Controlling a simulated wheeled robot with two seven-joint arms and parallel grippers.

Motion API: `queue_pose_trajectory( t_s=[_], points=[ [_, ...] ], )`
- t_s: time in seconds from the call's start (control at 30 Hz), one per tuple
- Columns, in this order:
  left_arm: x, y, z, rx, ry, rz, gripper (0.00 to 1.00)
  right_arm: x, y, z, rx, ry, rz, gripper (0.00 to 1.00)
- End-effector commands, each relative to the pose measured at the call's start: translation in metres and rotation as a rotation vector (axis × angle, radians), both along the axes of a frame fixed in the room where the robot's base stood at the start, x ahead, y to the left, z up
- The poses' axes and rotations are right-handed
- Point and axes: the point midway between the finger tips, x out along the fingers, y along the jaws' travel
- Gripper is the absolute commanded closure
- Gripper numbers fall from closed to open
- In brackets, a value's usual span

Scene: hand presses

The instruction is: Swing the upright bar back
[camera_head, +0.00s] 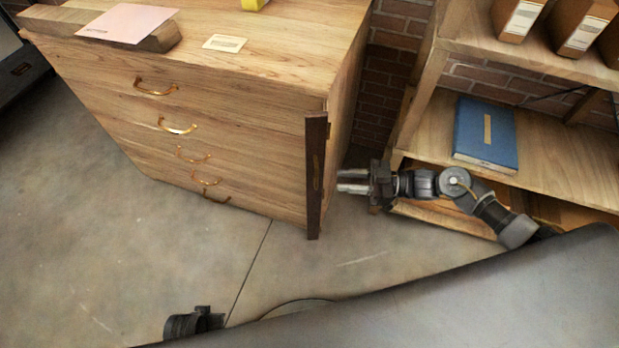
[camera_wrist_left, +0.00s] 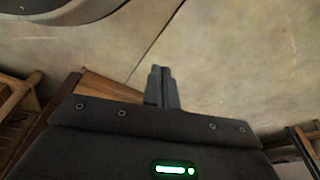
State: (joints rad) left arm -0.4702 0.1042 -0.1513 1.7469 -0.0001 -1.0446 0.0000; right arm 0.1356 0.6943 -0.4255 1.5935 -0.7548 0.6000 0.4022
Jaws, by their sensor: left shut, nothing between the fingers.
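The upright bar (camera_head: 316,175) is dark brown wood and stands along the right front edge of the wooden drawer cabinet (camera_head: 250,135), in front of the drawers' right ends. My right gripper (camera_head: 340,181) is just right of the bar, fingers pointing left at it. Its two fingers show a gap with nothing between them. A small gap shows between the fingertips and the bar. My left gripper shows in the left wrist view (camera_wrist_left: 161,72) with its fingers together and empty, over bare floor. In the head view only its dark wrist part shows at the bottom left.
Several brass-handled drawers are closed. A pink sheet (camera_head: 127,22) and a small card (camera_head: 225,42) lie on the cabinet top. Right of my right arm stands a wooden shelf (camera_head: 545,140) with a blue book (camera_head: 486,133). The floor (camera_head: 110,230) at left is clear.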

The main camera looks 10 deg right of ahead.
Motion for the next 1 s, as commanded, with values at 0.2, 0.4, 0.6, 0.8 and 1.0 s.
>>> queue_pose_trajectory(
  t_s=[0.2, 0.4, 0.6, 0.8, 1.0],
  points=[
    [-0.002, 0.000, -0.004, 0.001, 0.002, -0.001, 1.00, 0.012, 0.036, 0.001, 0.003, -0.002, -0.002, 0.70],
    [-0.004, 0.002, -0.010, 0.003, 0.007, -0.002, 1.00, 0.023, 0.070, 0.001, 0.002, -0.001, -0.003, 0.70],
    [-0.005, 0.002, -0.013, 0.002, 0.005, -0.002, 1.00, 0.030, 0.090, 0.000, 0.000, 0.000, -0.004, 0.70],
    [-0.006, 0.002, -0.015, 0.003, 0.010, -0.001, 1.00, 0.032, 0.096, -0.001, -0.001, -0.001, -0.004, 0.70],
    [-0.006, 0.002, -0.015, 0.003, 0.009, -0.002, 1.00, 0.032, 0.095, -0.001, -0.001, -0.001, -0.004, 0.72]
  ],
)
